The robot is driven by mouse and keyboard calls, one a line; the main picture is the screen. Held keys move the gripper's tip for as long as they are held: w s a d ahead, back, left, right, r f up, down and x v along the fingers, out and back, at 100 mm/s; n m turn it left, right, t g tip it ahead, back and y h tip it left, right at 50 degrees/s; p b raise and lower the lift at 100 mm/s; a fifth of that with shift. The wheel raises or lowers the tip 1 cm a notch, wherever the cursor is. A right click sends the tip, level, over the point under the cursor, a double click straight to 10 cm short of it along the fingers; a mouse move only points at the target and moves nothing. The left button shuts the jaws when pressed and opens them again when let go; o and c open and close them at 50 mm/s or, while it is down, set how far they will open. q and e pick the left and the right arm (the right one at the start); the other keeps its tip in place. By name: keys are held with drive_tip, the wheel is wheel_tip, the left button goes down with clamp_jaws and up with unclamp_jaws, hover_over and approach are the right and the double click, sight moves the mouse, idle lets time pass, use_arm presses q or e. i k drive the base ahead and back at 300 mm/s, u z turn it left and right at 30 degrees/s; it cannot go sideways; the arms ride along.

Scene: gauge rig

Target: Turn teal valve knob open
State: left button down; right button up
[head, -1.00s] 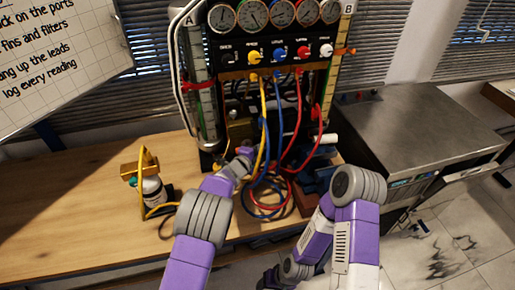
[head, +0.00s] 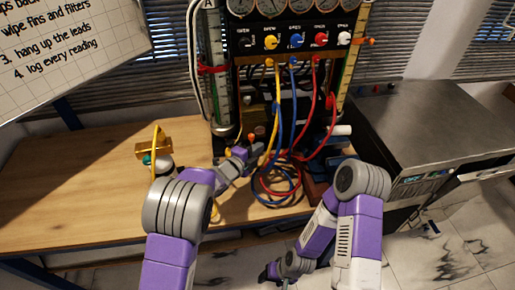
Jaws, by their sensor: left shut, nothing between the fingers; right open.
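A small teal knob (head: 148,159) shows at the left on the workbench, beside a brass-coloured block (head: 154,148) on top of a small bottle (head: 164,168). My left arm hides the lower part of the bottle. My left gripper (head: 248,152) is shut and empty, to the right of the knob and well apart from it, low in front of the gauge rig. My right gripper (head: 272,272) is open and empty, low at the bottom edge of the view, far from the knob.
The gauge rig (head: 290,45) stands at the back with coloured knobs and hanging yellow, blue and red leads (head: 280,190). A metal-topped cabinet (head: 430,125) is at the right. The wooden bench (head: 70,190) is clear at the left.

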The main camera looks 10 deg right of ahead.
sight(146, 160)
drive_tip(key=k, duration=1)
